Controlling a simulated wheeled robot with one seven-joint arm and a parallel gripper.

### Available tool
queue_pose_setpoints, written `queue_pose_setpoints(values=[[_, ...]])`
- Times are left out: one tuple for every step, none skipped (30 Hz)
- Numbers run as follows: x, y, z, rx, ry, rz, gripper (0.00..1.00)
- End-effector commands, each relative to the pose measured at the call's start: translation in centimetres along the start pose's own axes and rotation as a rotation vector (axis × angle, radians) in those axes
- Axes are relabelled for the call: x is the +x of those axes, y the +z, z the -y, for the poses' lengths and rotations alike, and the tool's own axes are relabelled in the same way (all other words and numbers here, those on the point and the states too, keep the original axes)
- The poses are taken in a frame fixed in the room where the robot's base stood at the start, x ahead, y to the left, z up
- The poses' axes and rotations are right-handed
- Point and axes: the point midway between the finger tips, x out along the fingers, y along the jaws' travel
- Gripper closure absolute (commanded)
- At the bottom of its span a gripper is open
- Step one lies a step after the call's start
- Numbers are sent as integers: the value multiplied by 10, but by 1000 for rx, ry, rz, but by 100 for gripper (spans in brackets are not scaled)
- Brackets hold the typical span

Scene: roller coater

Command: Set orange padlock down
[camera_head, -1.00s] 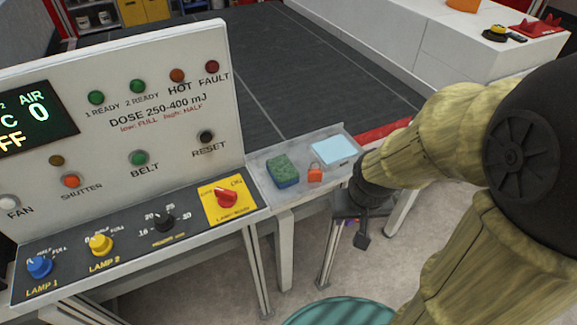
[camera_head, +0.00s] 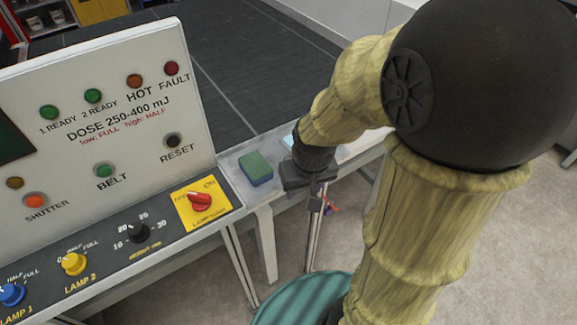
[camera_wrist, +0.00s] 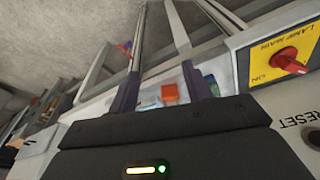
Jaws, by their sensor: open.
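The orange padlock (camera_wrist: 169,93) shows in the wrist view between the two fingers of my gripper (camera_wrist: 161,90). It appears to be on the grey side shelf (camera_head: 232,160), though whether it touches a finger or is fully at rest I cannot tell. My gripper is open, with a finger on each side of the padlock. In the head view my gripper (camera_head: 308,185) is over the shelf's front edge, and the padlock is hidden behind it.
A green-and-blue sponge (camera_head: 256,168) lies on the shelf left of my gripper. A light blue flat item (camera_head: 290,141) is partly hidden behind my wrist. The control panel with its red lamp switch (camera_head: 199,201) stands close on the left. A teal round object (camera_head: 290,298) is below.

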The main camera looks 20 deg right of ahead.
Motion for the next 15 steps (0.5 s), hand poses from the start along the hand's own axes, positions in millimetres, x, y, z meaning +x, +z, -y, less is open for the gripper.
queue_pose_setpoints(values=[[-13, -16, 0, -7, -1, 12, 51], [-18, -24, 0, -12, -1, 24, 51], [-25, -37, 0, -20, -2, 39, 51], [-31, -48, 0, -27, -2, 53, 51], [-36, -58, 0, -33, -3, 67, 51], [-44, -72, 0, -42, -4, 86, 51], [-50, -82, 0, -50, -5, 100, 51], [-55, -92, 0, -57, -6, 115, 51], [-61, -104, 0, -66, -7, 134, 51], [-65, -112, 0, -73, -8, 148, 51], [-69, -119, 1, -80, -9, 159, 51], [-73, -128, 1, -88, -10, 173, 51], [-75, -133, 1, -92, -11, 182, 51], [-77, -137, 1, -96, -12, 189, 51], [-79, -141, 1, -100, -12, 197, 51]])
